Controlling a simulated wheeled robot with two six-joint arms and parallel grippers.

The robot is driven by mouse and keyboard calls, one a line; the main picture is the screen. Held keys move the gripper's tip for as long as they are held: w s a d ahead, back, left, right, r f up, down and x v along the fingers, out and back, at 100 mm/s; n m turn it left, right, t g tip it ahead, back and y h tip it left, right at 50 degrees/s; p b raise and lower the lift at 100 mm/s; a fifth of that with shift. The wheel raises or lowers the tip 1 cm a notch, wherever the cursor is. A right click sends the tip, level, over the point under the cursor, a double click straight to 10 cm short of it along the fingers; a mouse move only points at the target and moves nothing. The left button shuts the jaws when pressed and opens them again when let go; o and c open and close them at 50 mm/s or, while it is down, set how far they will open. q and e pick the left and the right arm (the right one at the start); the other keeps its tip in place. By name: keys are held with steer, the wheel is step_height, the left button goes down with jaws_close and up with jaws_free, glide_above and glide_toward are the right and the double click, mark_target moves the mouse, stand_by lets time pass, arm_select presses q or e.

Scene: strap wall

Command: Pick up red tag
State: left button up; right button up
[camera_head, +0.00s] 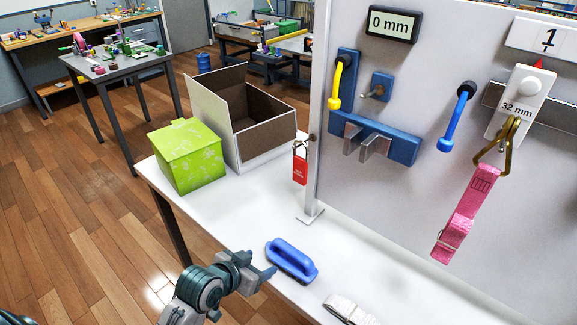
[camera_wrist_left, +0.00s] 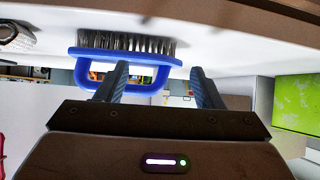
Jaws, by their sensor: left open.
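The red tag (camera_head: 300,170) hangs with a small padlock (camera_head: 300,149) on the upright post at the left edge of the grey panel, above the white table. My left gripper (camera_head: 262,270) is low at the table's front edge, below and left of the tag and well apart from it. Its two fingers show spread and empty in the left wrist view (camera_wrist_left: 159,82). A red sliver at the left edge of that view is too small to identify. My right gripper is not in view.
A blue-handled brush (camera_head: 291,260) lies just beyond the left fingers; it also shows in the wrist view (camera_wrist_left: 125,53). A white strap roll (camera_head: 346,308) lies nearby. A green box (camera_head: 187,157) and open carton (camera_head: 263,143) stand left. A pink strap (camera_head: 466,215) hangs right.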

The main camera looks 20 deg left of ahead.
arm_select(q)
steer(key=w+d+r+t+h, duration=0.1)
steer(key=w+r+t+h, duration=0.15)
steer(key=w+r, duration=0.5)
steer(key=m+t, duration=0.1)
steer(key=t, duration=0.3)
glide_toward(299, 166)
steer(key=w, duration=0.2)
steer(key=shift+h, duration=0.45)
steer(key=p+x, duration=0.1)
steer(key=x, duration=0.3)
steer(key=shift+w+d, duration=0.1)
steer(key=shift+w, duration=0.15)
steer(key=shift+w+d, duration=0.1)
steer(key=shift+w, duration=0.25)
steer(key=shift+w+d+p, duration=0.1)
steer(key=shift+w+p, duration=0.15)
steer(key=shift+p, duration=0.05)
steer(key=p+x, duration=0.2)
steer(key=x, duration=0.2)
steer(key=shift+d, duration=0.15)
steer(key=shift+w+f, duration=0.1)
steer(key=shift+w, duration=0.15)
steer(key=shift+s, duration=0.1)
steer(key=shift+c, duration=1.3)
steer(key=c, duration=0.8)
